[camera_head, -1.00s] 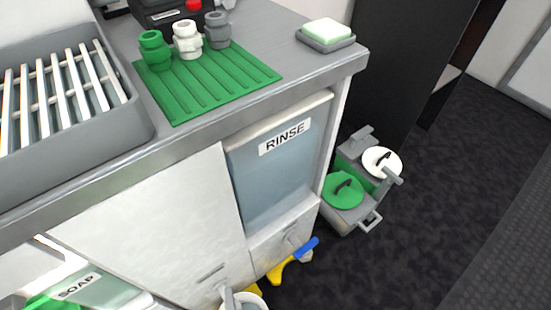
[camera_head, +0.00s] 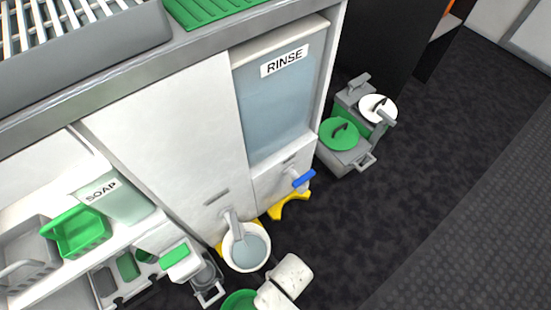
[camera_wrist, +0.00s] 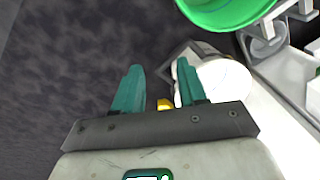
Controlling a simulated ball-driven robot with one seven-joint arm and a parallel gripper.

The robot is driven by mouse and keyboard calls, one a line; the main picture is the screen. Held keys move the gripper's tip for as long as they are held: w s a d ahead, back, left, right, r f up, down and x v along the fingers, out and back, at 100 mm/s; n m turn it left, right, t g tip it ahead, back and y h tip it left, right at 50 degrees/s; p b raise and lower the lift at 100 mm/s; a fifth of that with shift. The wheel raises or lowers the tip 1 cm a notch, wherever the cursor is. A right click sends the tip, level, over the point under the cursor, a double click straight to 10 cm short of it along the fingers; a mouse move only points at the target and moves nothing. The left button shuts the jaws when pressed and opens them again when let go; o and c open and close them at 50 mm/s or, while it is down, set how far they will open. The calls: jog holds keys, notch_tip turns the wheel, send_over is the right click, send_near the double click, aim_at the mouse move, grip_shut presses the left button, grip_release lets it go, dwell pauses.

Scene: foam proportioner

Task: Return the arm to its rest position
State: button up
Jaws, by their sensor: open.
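My gripper (camera_wrist: 158,66) shows in the wrist view with two teal fingers spread apart and nothing between them. A white rounded thing (camera_wrist: 222,80) lies beyond the right finger, and a small yellow patch (camera_wrist: 165,103) shows in the gap behind the fingers. A green round vessel (camera_wrist: 230,8) is at the top of the wrist view. In the head view, a pale speckled piece (camera_head: 288,280) at the bottom looks like a link of my arm. The gripper's fingers cannot be made out there.
A white bucket (camera_head: 247,248) of liquid stands under a spout by the cabinet (camera_head: 165,130). The RINSE tank (camera_head: 285,105) has a blue-handled tap (camera_head: 303,178). A green-lidded canister (camera_head: 340,135) stands to the right. Dark floor (camera_head: 400,200) at right is clear.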

jog(key=w+d+r+m, duration=0.1)
jog(key=d+r, duration=0.5)
jog(key=d, duration=0.2)
jog(key=w+d+r, duration=0.1)
jog(key=d+r, duration=0.4)
jog(key=d, duration=0.3)
jog(key=s+d+r+t+h, duration=0.1)
jog(key=s+d+r, duration=0.5)
jog(key=d+r, duration=0.4)
notch_tip(320, 180, up, 30)
jog(key=p, duration=3)
jog(key=shift+w+r+m+p, duration=0.15)
jog(key=shift+m+p, duration=0.15)
jog(key=shift+a, duration=0.1)
